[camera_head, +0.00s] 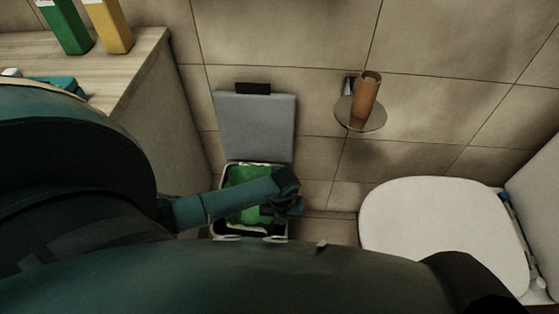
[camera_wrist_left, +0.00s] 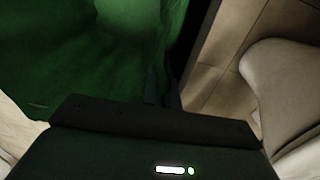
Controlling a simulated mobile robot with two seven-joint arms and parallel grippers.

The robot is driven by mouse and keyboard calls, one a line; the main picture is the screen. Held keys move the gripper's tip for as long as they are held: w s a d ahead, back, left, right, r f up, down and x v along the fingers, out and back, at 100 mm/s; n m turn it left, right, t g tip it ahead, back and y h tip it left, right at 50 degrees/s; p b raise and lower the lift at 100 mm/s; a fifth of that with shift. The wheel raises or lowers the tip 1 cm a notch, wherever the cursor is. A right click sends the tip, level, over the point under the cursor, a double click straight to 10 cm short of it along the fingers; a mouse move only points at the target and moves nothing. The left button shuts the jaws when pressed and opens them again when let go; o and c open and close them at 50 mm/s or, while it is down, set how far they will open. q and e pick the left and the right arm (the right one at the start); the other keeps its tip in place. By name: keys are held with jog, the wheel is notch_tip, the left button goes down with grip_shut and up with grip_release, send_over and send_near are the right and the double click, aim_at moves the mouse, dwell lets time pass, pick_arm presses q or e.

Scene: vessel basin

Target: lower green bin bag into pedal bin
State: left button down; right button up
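The pedal bin (camera_head: 216,214) stands on the floor against the tiled wall in the head view, its grey lid (camera_head: 255,125) raised. The green bin bag (camera_head: 246,178) is inside the bin's opening, partly covered by my left arm. My left gripper (camera_head: 287,203) is over the right side of the opening. In the left wrist view the bag (camera_wrist_left: 80,55) fills the upper left, and my left fingertips (camera_wrist_left: 161,88) are close together at its edge, apparently pinching it. The bag's lower part is hidden. My right gripper is not in view.
A white toilet (camera_head: 440,230) stands to the right of the bin. A brown roll (camera_head: 367,98) on a round wall holder (camera_head: 348,114) is above, right of the lid. A wooden counter (camera_head: 125,70) with green (camera_head: 65,27) and yellow (camera_head: 110,25) cartons is at left.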

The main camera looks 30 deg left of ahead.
pick_arm(q)
jog(key=c, duration=1.7)
grip_release()
jog(key=shift+o, duration=0.5)
jog(key=shift+d, duration=0.1)
jog(key=shift+c, duration=0.4)
jog(key=o, duration=0.4)
jog(key=shift+o, duration=0.2)
jog(key=shift+d, duration=0.1)
jog(key=shift+r, duration=0.1)
